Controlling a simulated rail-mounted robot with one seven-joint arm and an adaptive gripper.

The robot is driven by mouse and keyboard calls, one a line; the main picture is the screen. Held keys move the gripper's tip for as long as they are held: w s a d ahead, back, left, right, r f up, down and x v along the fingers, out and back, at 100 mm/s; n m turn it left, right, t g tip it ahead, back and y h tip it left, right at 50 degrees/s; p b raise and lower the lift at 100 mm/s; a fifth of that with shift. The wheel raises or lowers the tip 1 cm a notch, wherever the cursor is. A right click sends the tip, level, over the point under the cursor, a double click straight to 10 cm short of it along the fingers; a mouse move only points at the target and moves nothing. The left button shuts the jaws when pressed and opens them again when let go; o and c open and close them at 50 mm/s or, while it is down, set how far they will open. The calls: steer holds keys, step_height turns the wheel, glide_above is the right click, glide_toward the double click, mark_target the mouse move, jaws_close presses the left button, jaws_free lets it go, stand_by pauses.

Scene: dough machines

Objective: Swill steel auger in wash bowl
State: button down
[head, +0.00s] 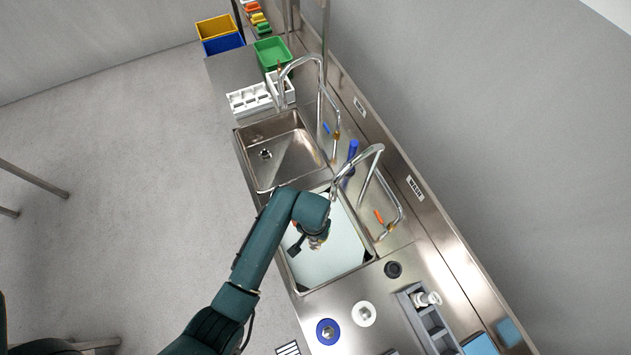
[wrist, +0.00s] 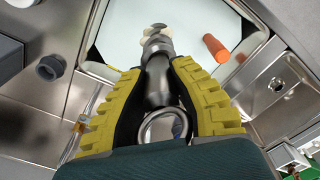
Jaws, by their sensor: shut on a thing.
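My gripper (head: 312,242) is over the wash bowl (head: 360,268), whose inside shows a flat pale surface, apparently water. In the wrist view the yellow-padded fingers of my gripper (wrist: 157,72) are shut on the steel auger (wrist: 158,78). The auger has a ring at its near end, between the fingers. Its shaft points away from me toward the pale bowl surface (wrist: 112,30), with a whitish piece at its far tip. I cannot tell whether the tip touches the water. In the head view the auger is mostly hidden by my arm.
A tall tap (head: 372,150) arches beside the bowl, close to my wrist. An orange handle (wrist: 215,47) is close to the right finger. An empty sink (head: 285,150) adjoins the bowl. White racks (head: 250,99) and a grey caddy (head: 432,322) stand on the counter.

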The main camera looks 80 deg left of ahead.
step_height(320, 180, down, 20)
steer(key=b, duration=1.3)
steer(key=shift+a+r, duration=0.15)
steer(key=shift+s+a, duration=0.1)
steer(key=shift+a, duration=0.35)
stand_by(0.3)
steer(key=shift+w+d, duration=0.2)
steer(key=shift+d, duration=0.4)
steer(key=shift+a, duration=0.1)
